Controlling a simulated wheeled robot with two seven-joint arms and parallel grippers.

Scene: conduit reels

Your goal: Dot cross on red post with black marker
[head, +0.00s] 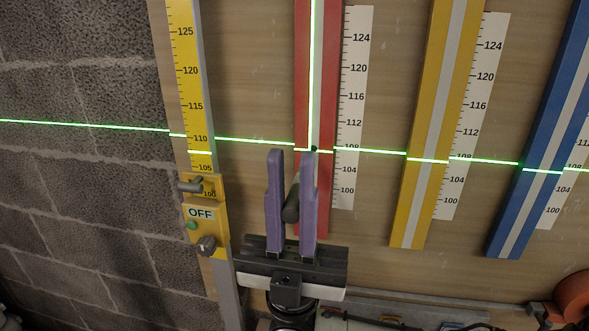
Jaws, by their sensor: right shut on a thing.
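The red post (302,85) stands upright against the wooden board, with a grey stripe down its middle. A vertical green laser line runs down the stripe and meets a level green line near the 108 mark, forming the cross. My right gripper (291,153) has purple fingers shut on the black marker (291,205), which tilts up and partly behind the right finger. The fingertips are in front of the red post's lower part, just under the level line. A small dark spot shows at the cross; I cannot tell whether it is the marker's tip or ink. My left gripper is out of view.
A yellow post (417,190) and a blue post (516,215) stand to the right, with white scales (353,95) beside the posts. A yellow ruled staff (186,70) with an OFF box (202,228) stands left, near a block wall (85,160). An orange object (574,297) is lower right.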

